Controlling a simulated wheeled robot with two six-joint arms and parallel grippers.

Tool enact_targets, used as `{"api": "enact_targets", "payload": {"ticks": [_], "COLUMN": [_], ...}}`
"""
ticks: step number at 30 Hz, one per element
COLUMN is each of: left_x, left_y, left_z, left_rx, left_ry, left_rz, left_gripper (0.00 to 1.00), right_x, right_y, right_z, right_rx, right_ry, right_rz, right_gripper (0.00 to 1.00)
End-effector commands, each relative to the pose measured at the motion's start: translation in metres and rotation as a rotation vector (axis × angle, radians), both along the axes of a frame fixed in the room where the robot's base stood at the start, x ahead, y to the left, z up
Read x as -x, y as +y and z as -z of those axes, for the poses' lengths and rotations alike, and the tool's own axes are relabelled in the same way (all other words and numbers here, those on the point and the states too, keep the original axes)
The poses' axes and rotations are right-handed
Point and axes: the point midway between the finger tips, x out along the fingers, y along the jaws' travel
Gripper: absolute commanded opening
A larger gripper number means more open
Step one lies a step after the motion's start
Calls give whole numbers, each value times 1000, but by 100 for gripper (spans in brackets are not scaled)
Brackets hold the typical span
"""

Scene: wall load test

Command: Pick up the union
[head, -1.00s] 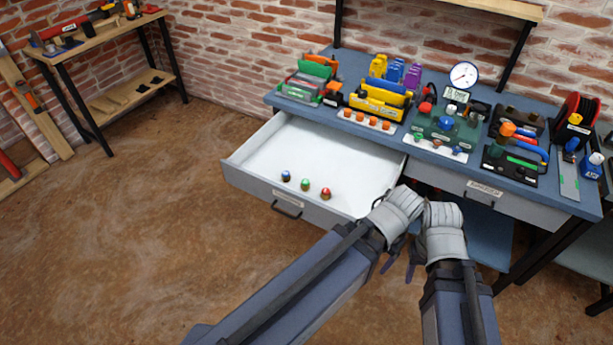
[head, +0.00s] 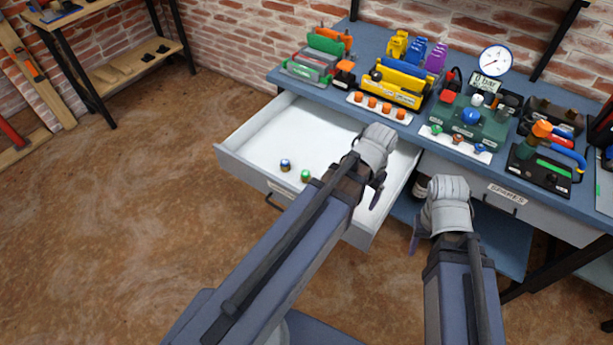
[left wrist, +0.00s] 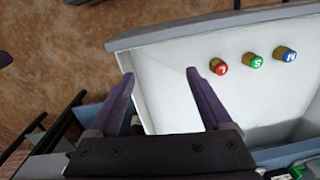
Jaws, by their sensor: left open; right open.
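Three small brass fittings with coloured caps stand in the open white drawer (head: 251,147): blue (head: 285,165), green (head: 305,176) and red. The red-capped one (left wrist: 218,66) is hidden by my left arm in the head view. In the left wrist view the green cap (left wrist: 252,60) reads "S"; the blue one (left wrist: 285,55) is beyond it. My left gripper (left wrist: 161,80) is open and empty over the drawer, with the red fitting just beyond its right finger. My right gripper (head: 415,236) is in front of the shut drawer; its fingers show only partly.
The blue bench top (head: 425,140) carries a yellow caddy (head: 396,88), a green valve board (head: 468,122), a gauge (head: 496,60) and several orange-capped parts on a white strip (head: 380,108). A drawer marked "SPARES" (head: 506,194) is shut. Open floor lies at left.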

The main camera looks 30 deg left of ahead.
Motion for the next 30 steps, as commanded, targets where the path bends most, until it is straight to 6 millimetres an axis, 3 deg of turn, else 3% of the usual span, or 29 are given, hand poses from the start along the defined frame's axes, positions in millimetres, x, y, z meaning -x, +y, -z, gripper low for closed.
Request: {"api": "enact_targets", "payload": {"ticks": [8, 15, 19, 24, 30], "left_x": [-39, -71, -78, -79, -79], "left_y": [64, 158, 201, 225, 226], "left_z": [30, 62, 72, 76, 77], "left_rx": [25, 47, 54, 57, 57], "left_ry": [-33, -85, -108, -123, -124], "left_rz": [-96, -218, -267, -294, -295], "left_gripper": [83, 83, 83, 83, 83], "right_x": [0, 0, 0, 0, 0], "right_y": [0, 0, 0, 0, 0], "right_z": [30, 63, 73, 77, 79], "right_rx": [0, 0, 0, 0, 0], "right_ry": [0, 0, 0, 0, 0], "right_rz": [0, 0, -1, -1, -1], "right_gripper": [50, 50, 50, 50, 50]}}
